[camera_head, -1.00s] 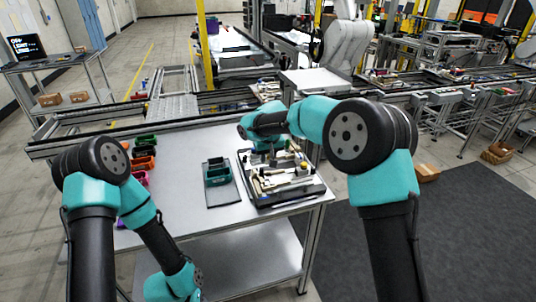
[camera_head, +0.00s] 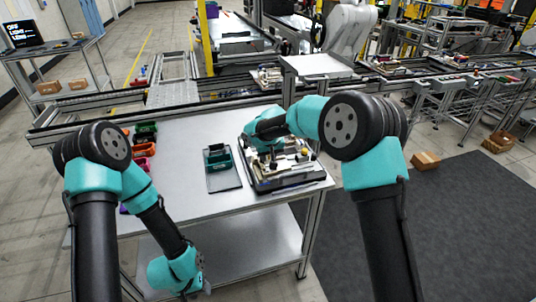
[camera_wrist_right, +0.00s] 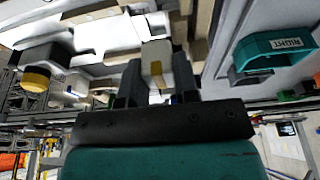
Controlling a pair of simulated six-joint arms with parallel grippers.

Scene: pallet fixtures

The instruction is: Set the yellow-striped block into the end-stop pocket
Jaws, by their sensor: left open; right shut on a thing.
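My right gripper (camera_wrist_right: 158,80) is shut on the yellow-striped block (camera_wrist_right: 157,58), a pale block with a yellow stripe, held between two dark fingers in the right wrist view. In the head view my right wrist (camera_head: 266,124) hangs over the pallet fixture (camera_head: 302,180), hiding the block and part of the fixture. Pale fixture parts (camera_wrist_right: 105,35) lie close beyond the block; I cannot tell which one is the end-stop pocket, or whether the block touches it. My left gripper (camera_head: 203,280) is open and empty, low in front of the table.
A green bin marked RIGHT (camera_wrist_right: 272,48) stands beside the fixture on a dark plate; it also shows in the head view (camera_head: 218,160). A yellow round knob (camera_wrist_right: 36,80) is on the fixture. Coloured bins (camera_head: 144,150) line the table's left. The table middle (camera_head: 182,160) is clear.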

